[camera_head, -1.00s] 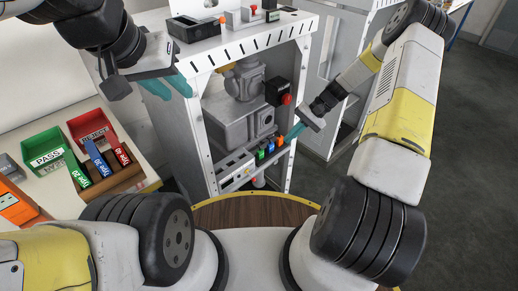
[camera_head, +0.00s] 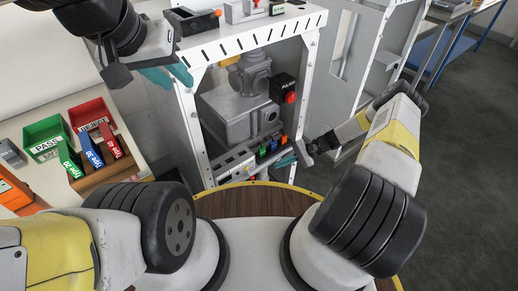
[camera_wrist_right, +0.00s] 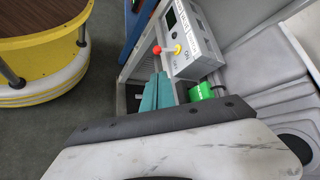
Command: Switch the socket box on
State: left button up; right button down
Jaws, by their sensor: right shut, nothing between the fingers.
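In the head view, a grey box (camera_head: 236,165) sits low in the white frame (camera_head: 194,132), probably the same one; neither is clearly marked as the socket box. My right gripper (camera_head: 284,160) reaches into the frame's lower right. Its teal fingers (camera_wrist_right: 156,92) are shut and empty. Contact with the box cannot be told.
A grey motor-like unit (camera_head: 240,112) and a black box with a red button (camera_head: 285,90) are above. Bins (camera_head: 46,138) stand left. Floor is clear at right.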

jog(key=shift+a, duration=0.1)
jog(key=x, duration=0.9)
jog(key=shift+a+f, duration=0.3)
jog(key=shift+s+d+r+m+g+h, duration=0.1)
jog(key=shift+s+r+m+g+h, duration=0.05)
jog(key=shift+r+m+g+h, duration=0.35)
dwell(0.4)
notch_tip(320, 180, up, 2)
jog(key=m+g+h, duration=0.2)
jog(key=g+h, duration=0.1)
jog(key=shift+r+m, duration=0.15)
jog(key=shift+m, duration=0.15)
jog(key=shift+r, duration=0.1)
jog(key=shift+r, duration=0.7)
